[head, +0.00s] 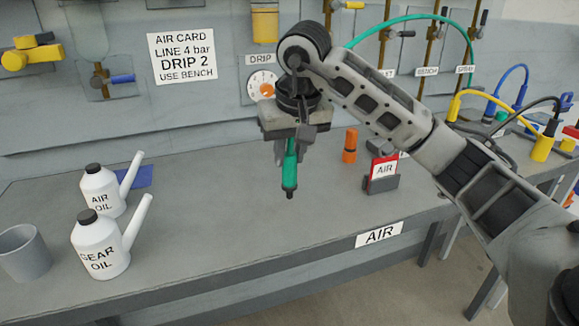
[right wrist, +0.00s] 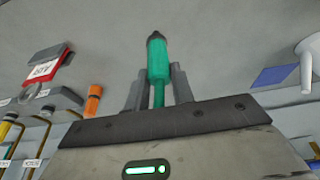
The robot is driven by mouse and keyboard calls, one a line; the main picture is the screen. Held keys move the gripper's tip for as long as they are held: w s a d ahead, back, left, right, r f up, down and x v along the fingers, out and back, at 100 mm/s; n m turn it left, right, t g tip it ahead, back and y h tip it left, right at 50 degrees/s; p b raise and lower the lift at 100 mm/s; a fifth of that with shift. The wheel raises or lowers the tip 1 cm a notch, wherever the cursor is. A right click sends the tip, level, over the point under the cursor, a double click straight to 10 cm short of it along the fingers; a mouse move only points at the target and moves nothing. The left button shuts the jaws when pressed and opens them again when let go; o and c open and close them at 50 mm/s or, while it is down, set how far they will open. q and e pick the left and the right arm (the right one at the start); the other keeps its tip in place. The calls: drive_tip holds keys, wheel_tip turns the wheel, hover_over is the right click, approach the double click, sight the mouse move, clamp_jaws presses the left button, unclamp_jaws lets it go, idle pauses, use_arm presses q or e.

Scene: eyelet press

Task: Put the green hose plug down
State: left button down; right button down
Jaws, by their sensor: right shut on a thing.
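The green hose plug (head: 290,168) is held in my right gripper (head: 291,150), upright with its dark tip pointing down. It hangs over the grey bench (head: 225,235); I cannot tell whether the tip touches the top. In the right wrist view the green plug (right wrist: 157,60) sits between the two grey fingers of the gripper (right wrist: 157,85), its dark tip beyond them. A green hose (head: 420,17) arches behind my right arm in the head view; its near end is hidden by the arm. My left gripper is not in view.
Two white oil bottles, air oil (head: 101,190) and gear oil (head: 98,245), and a grey cup (head: 24,252) stand at the left. An orange cylinder (head: 349,146) and a red AIR card holder (head: 383,176) stand right of the plug. The bench's middle is clear.

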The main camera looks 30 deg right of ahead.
sight(289, 168)
drive_tip(key=shift+f, duration=1.6)
drive_tip(key=shift+f, duration=0.15)
drive_tip(key=c, duration=1.2)
unclamp_jaws()
